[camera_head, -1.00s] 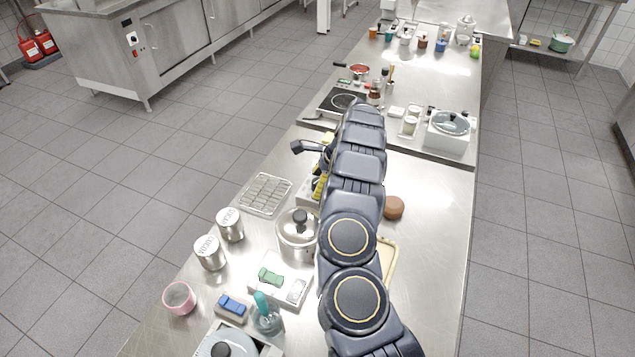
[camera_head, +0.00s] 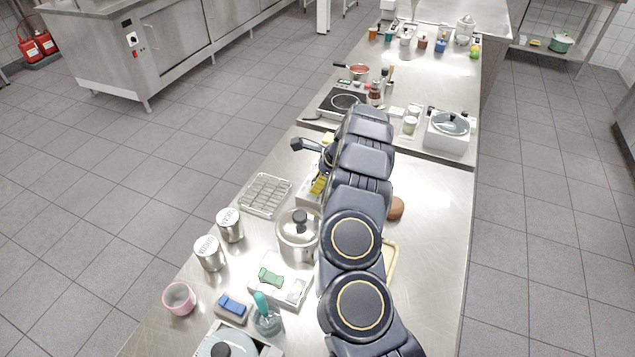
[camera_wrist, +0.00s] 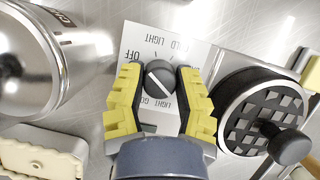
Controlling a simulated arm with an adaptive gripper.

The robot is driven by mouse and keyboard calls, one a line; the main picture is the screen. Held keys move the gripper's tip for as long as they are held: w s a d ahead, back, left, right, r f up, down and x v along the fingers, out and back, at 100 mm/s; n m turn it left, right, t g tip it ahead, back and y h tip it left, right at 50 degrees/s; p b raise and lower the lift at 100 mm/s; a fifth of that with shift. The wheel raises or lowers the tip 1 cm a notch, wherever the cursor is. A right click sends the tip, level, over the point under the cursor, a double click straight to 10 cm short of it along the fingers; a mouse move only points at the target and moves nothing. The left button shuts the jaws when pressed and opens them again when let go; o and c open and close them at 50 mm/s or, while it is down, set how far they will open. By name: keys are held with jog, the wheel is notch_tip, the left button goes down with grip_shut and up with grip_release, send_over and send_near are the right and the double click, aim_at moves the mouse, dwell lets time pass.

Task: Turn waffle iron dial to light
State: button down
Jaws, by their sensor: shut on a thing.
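The waffle iron dial (camera_wrist: 158,78) is a dark round knob with a white line across it, on a white plate (camera_wrist: 140,38) printed with OFF, LIGHT and GOLD. The line slants from upper left to lower right; I cannot tell which end is the pointer. My gripper (camera_wrist: 160,72) has its yellow fingers on both sides of the dial, shut on it. The waffle iron's round dark grid (camera_wrist: 250,112) with a black handle lies right of the dial. In the head view my arm hides the dial and most of the waffle iron; a yellow finger (camera_head: 319,185) shows.
A shiny metal canister (camera_wrist: 45,55) stands left of the dial in the wrist view. In the head view, a wire rack (camera_head: 265,194) and a lidded pot (camera_head: 298,238) are left of my arm. A brown round item (camera_head: 397,208) is to its right, with bare counter beyond.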

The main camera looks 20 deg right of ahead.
jog(key=m, duration=0.3)
jog(key=shift+a+t+h, duration=0.1)
jog(key=shift+t+h, duration=0.3)
jog(key=shift+f+m+t+h, duration=0.1)
jog(key=shift+m+t+h, duration=0.3)
jog(key=shift+m, duration=1.3)
jog(key=c, duration=0.6)
grip_release()
jog(key=v, duration=1.2)
jog(key=shift+a, duration=0.15)
